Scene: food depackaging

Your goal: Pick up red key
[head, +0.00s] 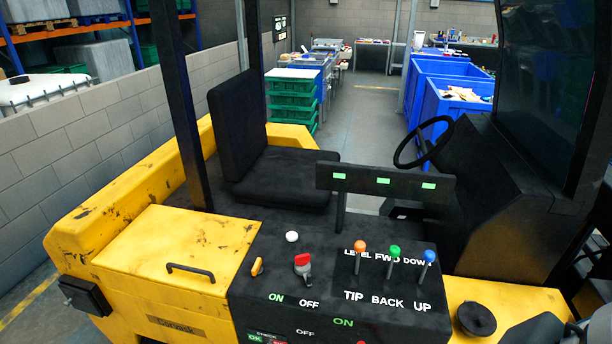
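A small red key-like knob (303,261) with a pale grey part stands on the black control console (262,300) of the yellow vehicle, just above the ON and OFF labels. It appears to be seated in the panel. Neither of my grippers can be made out in the head view. Dark shapes at the bottom right corner are too cropped to identify.
An orange switch (257,267) and a white button (292,237) flank the knob. Three levers with orange (360,246), green (394,251) and blue (430,255) tops stand to the right. A black bar (385,182) and the seat (282,178) rise behind.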

